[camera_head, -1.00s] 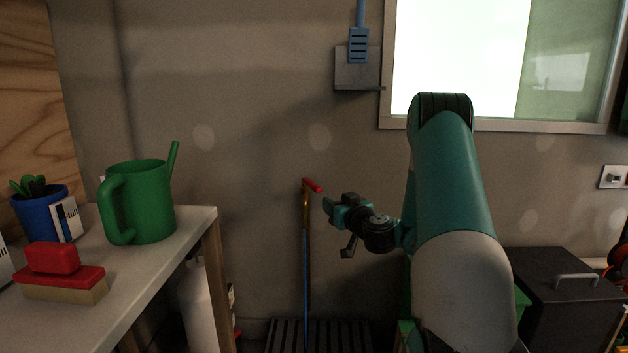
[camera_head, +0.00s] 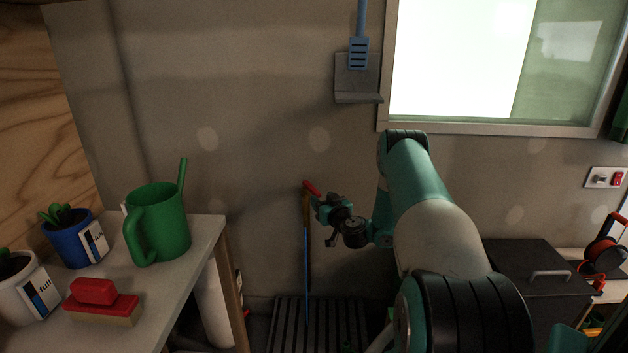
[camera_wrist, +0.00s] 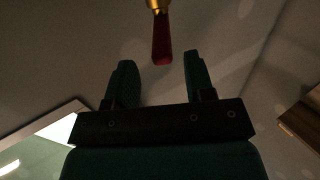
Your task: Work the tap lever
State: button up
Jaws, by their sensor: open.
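The tap's red lever (camera_head: 312,188) sits at the top of a brass standpipe (camera_head: 306,212) against the wall. In the wrist view the red lever (camera_wrist: 161,42) hangs from a brass fitting (camera_wrist: 157,4) and points between my fingertips. My gripper (camera_head: 318,204) is just right of and slightly below the lever in the head view. It also shows in the wrist view (camera_wrist: 157,72), with its two fingers apart on either side of the lever's end. I cannot tell whether either finger touches the lever.
A slatted floor grate (camera_head: 285,325) lies below the tap. A bench (camera_head: 190,285) at the left holds a green watering can (camera_head: 160,225), a red brush (camera_head: 100,300) and potted plants. A dark box (camera_head: 535,270) stands at the right. A wall shelf (camera_head: 358,85) is above.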

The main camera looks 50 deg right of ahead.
aim_at(314, 190)
jog(key=shift+w+r+p, duration=0.15)
jog(key=shift+r+p, duration=0.25)
jog(key=shift+p, duration=0.25)
jog(key=shift+f+x, duration=0.2)
jog(key=shift+x, duration=1.25)
jog(key=shift+f+x, duration=0.2)
jog(key=shift+x, duration=1.25)
jog(key=shift+c, duration=0.2)
jog(key=shift+a, duration=0.1)
grip_shut()
